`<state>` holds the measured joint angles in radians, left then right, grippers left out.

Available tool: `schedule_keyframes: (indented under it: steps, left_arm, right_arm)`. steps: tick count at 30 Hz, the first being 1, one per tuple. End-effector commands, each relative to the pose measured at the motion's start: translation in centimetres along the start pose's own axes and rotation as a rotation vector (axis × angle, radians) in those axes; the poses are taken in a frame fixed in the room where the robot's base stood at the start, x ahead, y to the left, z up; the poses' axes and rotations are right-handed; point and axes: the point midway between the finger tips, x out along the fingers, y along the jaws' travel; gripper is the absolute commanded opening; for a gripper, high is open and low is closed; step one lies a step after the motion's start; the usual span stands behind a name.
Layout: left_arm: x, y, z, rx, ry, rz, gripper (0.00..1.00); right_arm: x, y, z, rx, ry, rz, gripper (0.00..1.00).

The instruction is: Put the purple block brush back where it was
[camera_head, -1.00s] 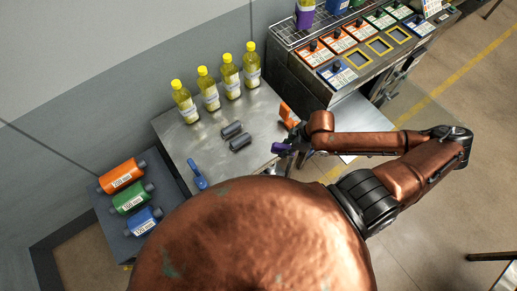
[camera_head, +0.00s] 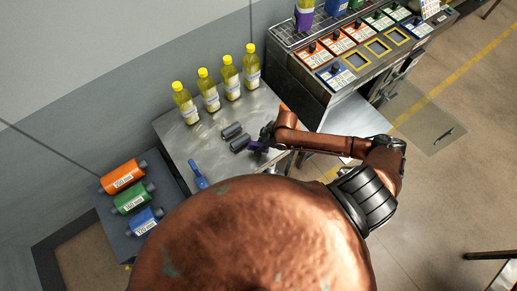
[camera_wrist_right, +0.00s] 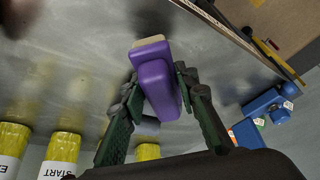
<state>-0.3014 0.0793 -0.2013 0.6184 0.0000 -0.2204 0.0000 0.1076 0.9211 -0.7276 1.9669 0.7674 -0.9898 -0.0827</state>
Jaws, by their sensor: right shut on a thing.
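The purple block brush (camera_head: 257,147) is in my right gripper (camera_head: 264,140), over the right part of the metal table (camera_head: 186,147). In the right wrist view the purple block (camera_wrist_right: 157,80) sits between the two dark fingers (camera_wrist_right: 160,105), with a pale strip at its far end. The gripper is shut on it. I cannot tell whether the brush touches the table. My left gripper is not in view.
Two dark grey cylinders (camera_head: 239,142) lie just left of the brush. A blue tool (camera_head: 198,175) lies at the front left. Several yellow-capped bottles (camera_head: 208,90) line the back. A panel with coloured cards (camera_head: 335,73) stands at the right.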

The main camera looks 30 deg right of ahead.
Motion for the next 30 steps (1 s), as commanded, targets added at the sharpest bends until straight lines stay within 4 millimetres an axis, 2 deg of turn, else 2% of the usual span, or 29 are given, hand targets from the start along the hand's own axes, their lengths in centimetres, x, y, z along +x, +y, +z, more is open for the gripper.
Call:
schedule_keyframes:
  steps: [3,9,20,21,28,30]
  left_arm:
    - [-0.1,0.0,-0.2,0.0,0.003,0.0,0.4]
    - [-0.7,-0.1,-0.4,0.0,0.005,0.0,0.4]
    - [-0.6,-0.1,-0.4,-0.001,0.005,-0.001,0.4]
    - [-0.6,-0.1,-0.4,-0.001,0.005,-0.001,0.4]
    - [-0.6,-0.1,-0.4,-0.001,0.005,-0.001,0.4]
    - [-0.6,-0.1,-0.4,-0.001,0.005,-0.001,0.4]
  right_arm:
    - [1.2,0.2,-0.3,0.001,0.0,-0.001,0.09]
    - [3.4,0.2,0.8,0.0,-0.001,0.0,0.09]
    - [3.8,0.2,1.1,-0.001,-0.001,0.0,0.09]
    - [3.9,0.2,1.1,-0.001,-0.002,0.0,0.28]
    - [3.8,0.2,1.1,-0.001,-0.002,0.0,0.44]
    - [3.8,0.2,1.1,-0.001,-0.001,0.001,0.45]
